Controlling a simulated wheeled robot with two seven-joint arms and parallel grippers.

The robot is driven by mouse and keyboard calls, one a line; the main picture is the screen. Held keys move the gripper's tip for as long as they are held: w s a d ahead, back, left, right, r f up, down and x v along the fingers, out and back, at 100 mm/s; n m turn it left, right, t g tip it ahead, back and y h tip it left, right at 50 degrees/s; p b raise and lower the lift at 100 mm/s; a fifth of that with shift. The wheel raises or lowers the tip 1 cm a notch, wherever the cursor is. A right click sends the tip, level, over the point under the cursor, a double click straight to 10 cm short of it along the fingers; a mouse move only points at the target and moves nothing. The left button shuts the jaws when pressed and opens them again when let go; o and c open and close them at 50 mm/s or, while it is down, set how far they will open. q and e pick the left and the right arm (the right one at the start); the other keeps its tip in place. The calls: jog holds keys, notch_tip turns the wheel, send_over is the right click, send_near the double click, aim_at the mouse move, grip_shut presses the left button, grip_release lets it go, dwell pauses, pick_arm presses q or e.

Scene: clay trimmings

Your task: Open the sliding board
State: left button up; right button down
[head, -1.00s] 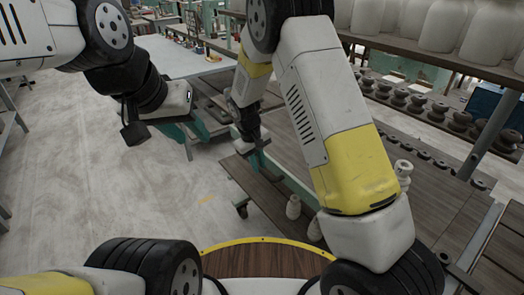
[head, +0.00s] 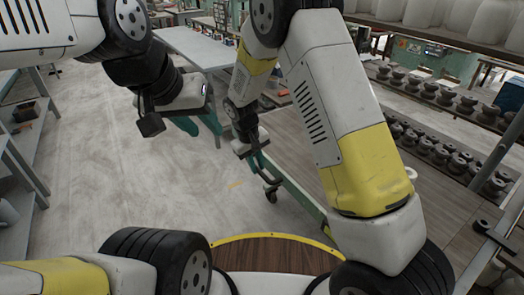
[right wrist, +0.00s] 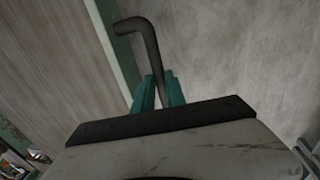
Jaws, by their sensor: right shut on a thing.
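My right gripper (head: 250,143) is at the near left edge of the wooden-topped bench. In the right wrist view, its teal fingers (right wrist: 158,92) are shut on a dark bent handle (right wrist: 140,30). The handle's bent end sticks out beyond the fingertips. A wood-grained board (right wrist: 60,70) with a green edge lies left of the handle. In the head view, a wooden surface (head: 300,160) spreads beside the right gripper; I cannot tell where the sliding board ends and the bench begins. My left gripper (head: 196,122) hangs above the floor with its teal fingers apart and empty.
A pale table (head: 185,45) stands behind the left gripper. A shelf unit (head: 25,145) is at the left edge. Several dark pots (head: 440,150) stand in rows at the right. The floor (head: 100,150) at centre left is clear.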

jog(key=shift+s+a, duration=0.35)
jog(key=shift+a, duration=0.1)
jog(key=c, duration=1.4)
grip_release()
jog(key=shift+o, duration=0.2)
notch_tip(320, 180, up, 8)
jog(key=a, duration=0.1)
jog(key=shift+s+f, duration=0.15)
jog(key=shift+s, duration=0.3)
jog(key=shift+a, duration=0.1)
